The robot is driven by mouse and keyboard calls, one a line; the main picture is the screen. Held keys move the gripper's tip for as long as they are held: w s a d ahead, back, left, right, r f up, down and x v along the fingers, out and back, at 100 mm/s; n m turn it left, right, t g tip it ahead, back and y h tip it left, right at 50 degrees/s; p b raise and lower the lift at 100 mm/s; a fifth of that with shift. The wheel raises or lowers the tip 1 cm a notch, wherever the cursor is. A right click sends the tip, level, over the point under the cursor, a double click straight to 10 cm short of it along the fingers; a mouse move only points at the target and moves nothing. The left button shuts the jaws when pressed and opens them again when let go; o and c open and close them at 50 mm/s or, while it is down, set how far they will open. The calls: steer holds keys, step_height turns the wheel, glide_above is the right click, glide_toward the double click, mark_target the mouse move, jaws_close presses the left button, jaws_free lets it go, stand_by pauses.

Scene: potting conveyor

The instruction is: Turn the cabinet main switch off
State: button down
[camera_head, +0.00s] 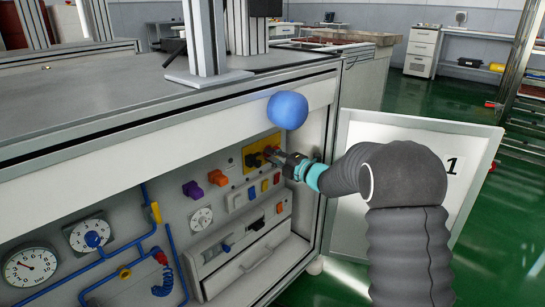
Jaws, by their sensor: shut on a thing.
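The open cabinet shows its panel in the head view. My gripper (272,155) reaches in from the right and is shut on this knob. The fingers cover part of the knob, so its exact angle is hard to read. My dark ribbed arm fills the right of the view.
The cabinet door (375,128) stands open behind my arm. A blue ball-shaped thing (287,110) is at the cabinet's top edge, just above my gripper. Purple (192,189) and orange (218,178) knobs, gauges (30,267) and blue pipes (152,237) lie left. A drawer (258,262) is below.

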steer(key=c, duration=1.1)
jaws_free()
steer(key=v, duration=1.2)
